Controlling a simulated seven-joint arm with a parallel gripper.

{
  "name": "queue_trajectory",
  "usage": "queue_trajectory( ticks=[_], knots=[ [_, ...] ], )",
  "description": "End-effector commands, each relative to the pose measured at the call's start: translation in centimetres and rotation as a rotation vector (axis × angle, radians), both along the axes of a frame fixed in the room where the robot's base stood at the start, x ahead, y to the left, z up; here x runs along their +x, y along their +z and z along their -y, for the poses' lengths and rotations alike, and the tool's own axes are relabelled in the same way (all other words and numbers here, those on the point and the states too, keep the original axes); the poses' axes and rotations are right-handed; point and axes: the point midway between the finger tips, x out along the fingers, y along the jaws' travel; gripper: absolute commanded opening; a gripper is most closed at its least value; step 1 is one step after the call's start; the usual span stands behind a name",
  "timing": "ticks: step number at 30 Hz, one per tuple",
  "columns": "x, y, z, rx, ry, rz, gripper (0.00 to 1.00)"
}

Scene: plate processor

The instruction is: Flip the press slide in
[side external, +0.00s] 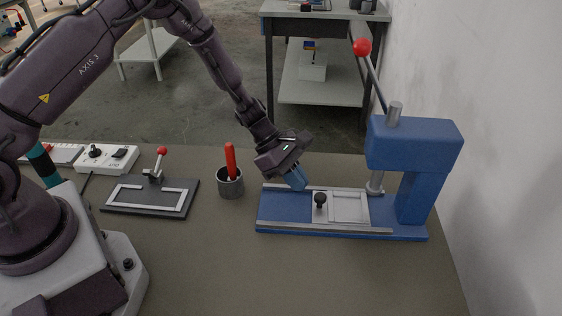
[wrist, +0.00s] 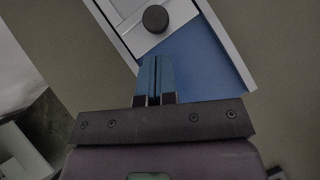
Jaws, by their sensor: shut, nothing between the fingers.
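The press slide (side external: 350,207) is a light metal plate with a square recess and a black knob (side external: 320,200) near its left end. It sits between the rails on the blue base of the press (side external: 415,150), partly left of the press head. My gripper (side external: 298,184) is shut and empty, with its blue fingers pointing down at the far left part of the base, left of and behind the knob. In the wrist view the closed fingers (wrist: 155,75) lie over the blue base, just below the black knob (wrist: 155,19). Whether the fingertips touch the base is unclear.
A dark cup with a red-handled tool (side external: 230,180) stands left of the press. Further left are a black fixture plate with a red-tipped clamp (side external: 150,195) and a white control box (side external: 106,158). The press lever (side external: 372,75) rises at upper right. The front table is clear.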

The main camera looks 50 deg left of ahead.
Motion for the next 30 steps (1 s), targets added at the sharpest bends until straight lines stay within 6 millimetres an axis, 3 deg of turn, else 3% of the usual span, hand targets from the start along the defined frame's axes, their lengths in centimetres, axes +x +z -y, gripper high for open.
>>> queue_trajectory(
  ticks=[6, 19, 30],
  knots=[
    [0.6, -0.3, 1.9, 0.001, -0.001, -0.001, 0.0],
    [0.9, -0.3, 2.3, 0.001, -0.001, 0.0, 0.0],
    [4.3, -0.3, 5.8, 0.001, -0.001, 0.0, 0.0]
  ],
)
